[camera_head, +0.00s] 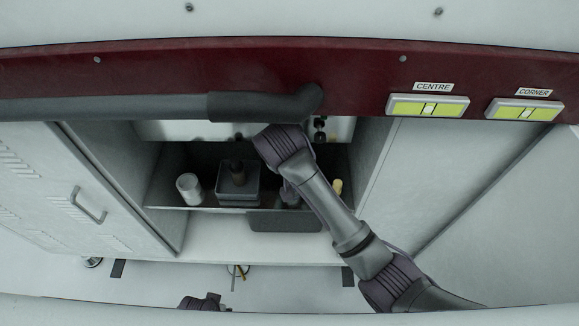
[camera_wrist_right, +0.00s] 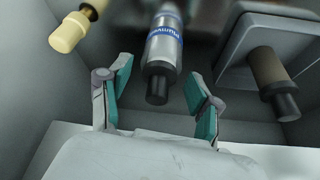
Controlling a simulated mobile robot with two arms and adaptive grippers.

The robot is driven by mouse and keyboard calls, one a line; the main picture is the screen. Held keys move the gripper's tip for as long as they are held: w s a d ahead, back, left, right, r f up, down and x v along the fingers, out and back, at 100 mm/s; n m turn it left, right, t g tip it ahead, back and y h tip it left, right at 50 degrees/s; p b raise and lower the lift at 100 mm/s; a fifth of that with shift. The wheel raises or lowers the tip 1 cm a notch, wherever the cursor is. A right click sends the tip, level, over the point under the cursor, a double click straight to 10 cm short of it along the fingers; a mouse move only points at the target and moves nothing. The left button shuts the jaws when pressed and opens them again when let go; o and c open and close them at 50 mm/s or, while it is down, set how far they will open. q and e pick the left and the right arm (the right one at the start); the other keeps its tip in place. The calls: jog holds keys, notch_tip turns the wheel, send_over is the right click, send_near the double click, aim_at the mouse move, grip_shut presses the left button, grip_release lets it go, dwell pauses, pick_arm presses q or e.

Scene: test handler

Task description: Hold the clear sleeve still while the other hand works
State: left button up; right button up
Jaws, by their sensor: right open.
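No plainly clear sleeve can be made out; a whitish upright cylinder (camera_head: 189,189) at the left of the dark shelf may be it, but I cannot tell. My right gripper (camera_wrist_right: 158,72) is open in the right wrist view. A silver cylinder with a blue lettered band and black end (camera_wrist_right: 163,50) shows between its two teal-padded fingers, with gaps on both sides. In the head view my right arm hides most of that spot. My left gripper is not in view; only a dark part of my own shows at the bottom edge.
A grey square tray (camera_head: 238,197) holds a brown cylinder with a black end (camera_wrist_right: 272,80). A cream cylinder (camera_wrist_right: 70,32) lies left of the silver one in the wrist view. Cabinet walls (camera_head: 375,165) close in the bay. A dark red beam (camera_head: 160,75) crosses above.

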jog(key=shift+x, duration=2.35)
jog(key=c, duration=0.8)
jog(key=o, duration=0.8)
jog(key=shift+s+a, duration=0.1)
